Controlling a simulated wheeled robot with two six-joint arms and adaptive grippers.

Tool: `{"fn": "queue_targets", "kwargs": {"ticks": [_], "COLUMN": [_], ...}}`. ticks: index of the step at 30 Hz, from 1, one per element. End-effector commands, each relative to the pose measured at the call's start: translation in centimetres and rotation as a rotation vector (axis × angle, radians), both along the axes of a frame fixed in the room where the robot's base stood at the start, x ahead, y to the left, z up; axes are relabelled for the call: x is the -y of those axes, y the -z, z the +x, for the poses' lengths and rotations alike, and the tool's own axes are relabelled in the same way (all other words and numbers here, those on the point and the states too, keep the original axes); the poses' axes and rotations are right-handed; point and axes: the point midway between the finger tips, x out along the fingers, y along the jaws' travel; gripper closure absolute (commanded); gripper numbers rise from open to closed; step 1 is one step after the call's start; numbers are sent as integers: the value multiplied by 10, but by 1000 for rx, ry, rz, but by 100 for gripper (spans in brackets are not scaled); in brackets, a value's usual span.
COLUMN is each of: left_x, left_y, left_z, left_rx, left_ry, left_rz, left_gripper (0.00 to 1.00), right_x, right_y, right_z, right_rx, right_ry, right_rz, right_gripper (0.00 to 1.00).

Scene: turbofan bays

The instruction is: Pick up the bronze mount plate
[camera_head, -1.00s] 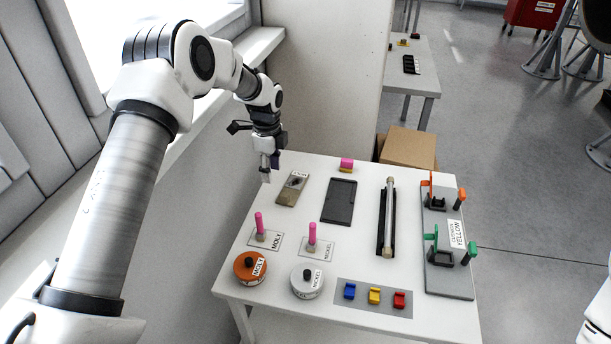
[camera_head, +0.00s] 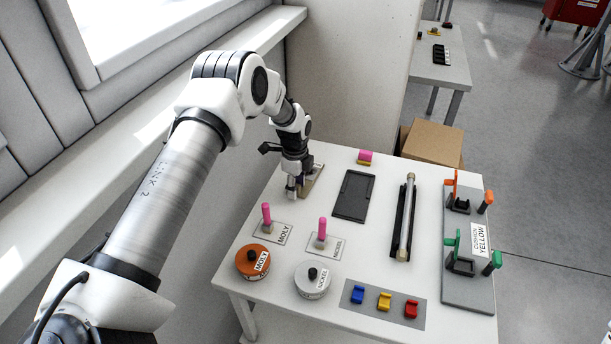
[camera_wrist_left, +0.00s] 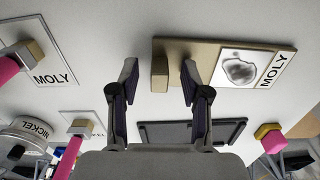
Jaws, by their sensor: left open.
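The bronze mount plate (camera_head: 313,184) lies near the far left of the white table, partly hidden behind my left gripper (camera_head: 295,190) in the head view. In the left wrist view the plate (camera_wrist_left: 200,50) shows a raised block at one end, a white label reading MOLY and a grey smudge. My left gripper (camera_wrist_left: 159,74) is open, with its fingers on either side of the raised block and a gap showing at each side. I cannot tell how high the fingertips are above the table. My right gripper is out of view.
Pink-handled tools (camera_head: 267,217) stand near an orange MOLY tin (camera_head: 253,261) and a white NICKEL tin (camera_head: 313,279). A black tray (camera_head: 353,196) lies right of the plate. Further right are a rod in a black cradle (camera_head: 399,222) and a grey fixture (camera_head: 466,285).

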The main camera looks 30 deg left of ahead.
Motion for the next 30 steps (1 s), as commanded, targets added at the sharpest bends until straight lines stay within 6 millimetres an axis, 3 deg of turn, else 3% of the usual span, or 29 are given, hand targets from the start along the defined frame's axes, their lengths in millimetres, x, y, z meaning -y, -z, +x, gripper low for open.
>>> {"fn": "queue_targets", "kwargs": {"ticks": [4,8,22,30], "left_x": [0,0,0,0], "left_y": [0,0,-9,-66], "left_z": [0,0,1,2], "left_rx": [0,0,3,7], "left_ry": [0,0,1,0], "left_rz": [0,0,-1,-1], "left_gripper": [53,99,100,100], "right_x": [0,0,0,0], "right_y": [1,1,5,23], "right_z": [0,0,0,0], "right_rx": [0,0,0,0], "right_ry": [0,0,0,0], "right_rz": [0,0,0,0], "right_gripper": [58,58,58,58]}}
